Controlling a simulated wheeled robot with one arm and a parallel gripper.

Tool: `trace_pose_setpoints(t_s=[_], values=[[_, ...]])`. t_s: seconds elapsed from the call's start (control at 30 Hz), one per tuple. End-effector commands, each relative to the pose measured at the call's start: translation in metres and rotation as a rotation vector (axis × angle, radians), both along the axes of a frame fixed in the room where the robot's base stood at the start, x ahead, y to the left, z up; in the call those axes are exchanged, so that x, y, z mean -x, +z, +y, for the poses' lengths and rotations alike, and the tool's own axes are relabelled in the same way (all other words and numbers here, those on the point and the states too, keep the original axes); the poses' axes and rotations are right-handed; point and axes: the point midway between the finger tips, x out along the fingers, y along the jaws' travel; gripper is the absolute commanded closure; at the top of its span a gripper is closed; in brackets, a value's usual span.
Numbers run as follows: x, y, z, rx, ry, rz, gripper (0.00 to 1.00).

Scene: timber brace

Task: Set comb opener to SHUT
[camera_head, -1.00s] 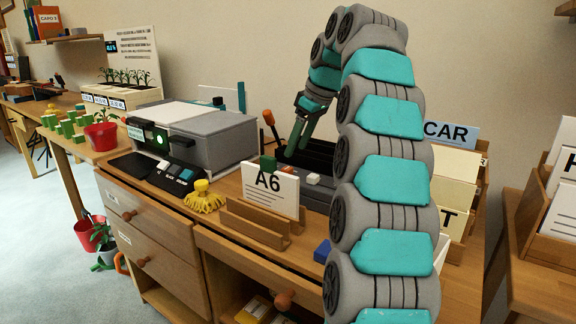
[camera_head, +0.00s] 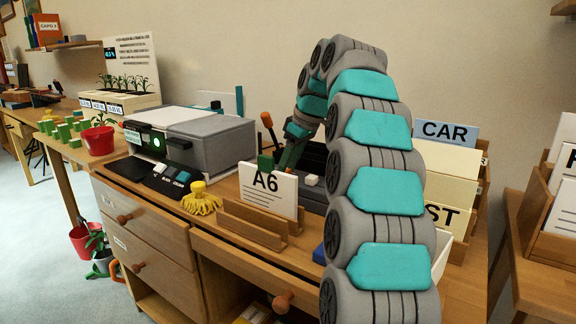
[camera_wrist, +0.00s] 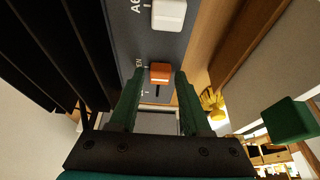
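The comb machine is a dark device with black comb-like bars (camera_wrist: 60,50) in the wrist view; in the head view its dark body (camera_head: 318,158) is partly hidden by my arm and the A6 card. An orange slider knob (camera_wrist: 160,72) sits at the upper end of a dark slot on its grey panel (camera_wrist: 155,45), beside a label partly reading "EN". A white knob (camera_wrist: 168,14) by "A6" is farther up the panel. My gripper (camera_wrist: 158,74) is open, its green fingers on either side of the orange knob with gaps visible; contact cannot be told.
The A6 card (camera_head: 268,189) stands in a wooden holder (camera_head: 250,225) in front of the machine. An orange-topped lever (camera_head: 267,120) rises at its left. A grey machine (camera_head: 215,140), a yellow tassel (camera_head: 202,200) and the CAR file rack (camera_head: 446,132) stand nearby.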

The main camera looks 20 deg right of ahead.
Motion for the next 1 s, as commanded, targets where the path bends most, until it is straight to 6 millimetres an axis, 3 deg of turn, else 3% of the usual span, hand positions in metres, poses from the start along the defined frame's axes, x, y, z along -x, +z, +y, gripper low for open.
trace_pose_setpoints(t_s=[0.07, 0.4, 1.0], values=[[0.0, -0.0001, 0.0, 0.0, 0.0, 0.0, 0.62], [0.0, 0.0001, 0.0, 0.0, 0.0, 0.0, 1.0], [-0.0001, 0.0004, 0.0, 0.0, 0.0, -0.001, 1.0]])
